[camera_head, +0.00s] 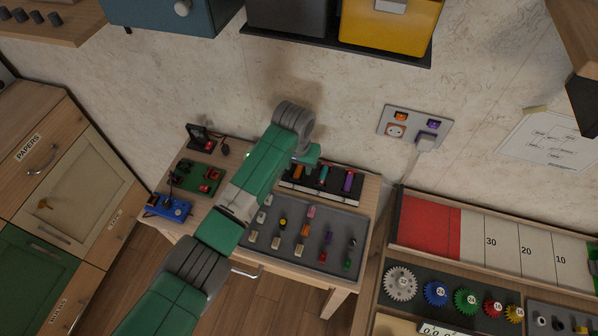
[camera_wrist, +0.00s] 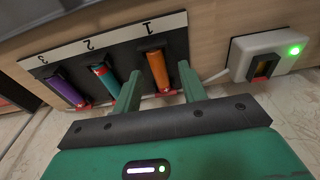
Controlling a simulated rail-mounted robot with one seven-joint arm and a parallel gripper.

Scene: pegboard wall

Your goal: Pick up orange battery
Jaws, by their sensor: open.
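The orange battery (camera_wrist: 158,72) sits in slot 1 of a black holder (camera_wrist: 105,62) in the wrist view. A teal battery (camera_wrist: 105,80) is in slot 2 and a purple battery (camera_wrist: 66,93) in slot 3. My gripper (camera_wrist: 158,80) is open and empty, its green fingertips appearing on either side of the orange battery; I cannot tell how much gap is left in depth. In the head view the orange battery (camera_head: 299,172) is at the left end of the holder (camera_head: 330,188), close to my gripper (camera_head: 309,156), whose fingers are mostly hidden there.
A white device (camera_wrist: 262,50) with a lit green light stands beside the holder. A grey tray (camera_head: 340,225) of small parts lies in front of it. Circuit boards (camera_head: 195,178) are on the table's left. A wall socket plate (camera_head: 415,127) and a yellow bin (camera_head: 388,25) are above.

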